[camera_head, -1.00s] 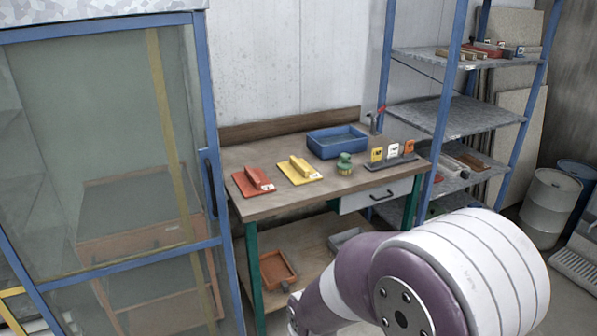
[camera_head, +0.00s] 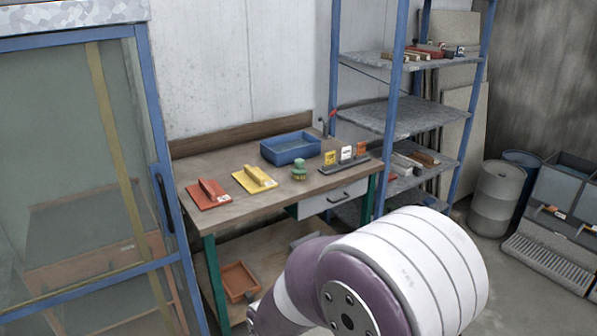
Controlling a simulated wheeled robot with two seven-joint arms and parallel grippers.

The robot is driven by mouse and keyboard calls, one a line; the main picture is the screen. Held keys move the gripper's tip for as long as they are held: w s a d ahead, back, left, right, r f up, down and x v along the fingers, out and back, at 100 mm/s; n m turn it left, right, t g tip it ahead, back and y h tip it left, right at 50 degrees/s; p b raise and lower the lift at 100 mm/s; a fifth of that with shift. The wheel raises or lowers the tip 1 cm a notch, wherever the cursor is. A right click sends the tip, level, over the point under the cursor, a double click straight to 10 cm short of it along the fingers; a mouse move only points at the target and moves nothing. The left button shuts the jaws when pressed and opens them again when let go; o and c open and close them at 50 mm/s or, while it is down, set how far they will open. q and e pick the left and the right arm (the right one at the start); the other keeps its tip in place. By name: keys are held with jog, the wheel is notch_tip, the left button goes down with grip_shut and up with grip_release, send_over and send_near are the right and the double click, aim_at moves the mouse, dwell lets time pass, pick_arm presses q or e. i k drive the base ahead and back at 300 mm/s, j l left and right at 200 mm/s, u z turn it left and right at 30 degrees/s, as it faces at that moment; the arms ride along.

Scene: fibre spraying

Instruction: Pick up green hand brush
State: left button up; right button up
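A small green object with a rounded knob top, which looks like the green hand brush (camera_head: 299,170), stands on the wooden workbench (camera_head: 230,216). It is in front of the blue tray and to the right of a yellow trowel. My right arm comes in at the lower right, in front of the bench, with its white and purple links showing. The arm does not touch the brush. Neither of my grippers is in view.
A red trowel (camera_head: 208,194) and a yellow trowel (camera_head: 254,179) lie left of the brush. A blue tray (camera_head: 290,148) is behind it, and a rack with small cards (camera_head: 345,160) is right of it. A blue-framed glass booth (camera_head: 165,200) stands left; shelving (camera_head: 400,120) stands right.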

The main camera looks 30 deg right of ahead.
aim_at(298, 173)
jog(key=i+l+z, duration=0.2)
jog(key=z, duration=0.2)
jog(key=i+z, duration=0.4)
jog(key=i+l+z, duration=0.1)
jog(key=z, duration=0.3)
jog(key=i+j+z, duration=0.1)
jog(key=i, duration=0.45)
jog(key=i+j, duration=0.15)
jog(key=i, duration=0.35)
jog(key=i+j+z, duration=0.15)
jog(key=i, duration=0.4)
jog(key=i+j, duration=0.2)
jog(key=i, duration=0.3)
jog(key=z, duration=0.05)
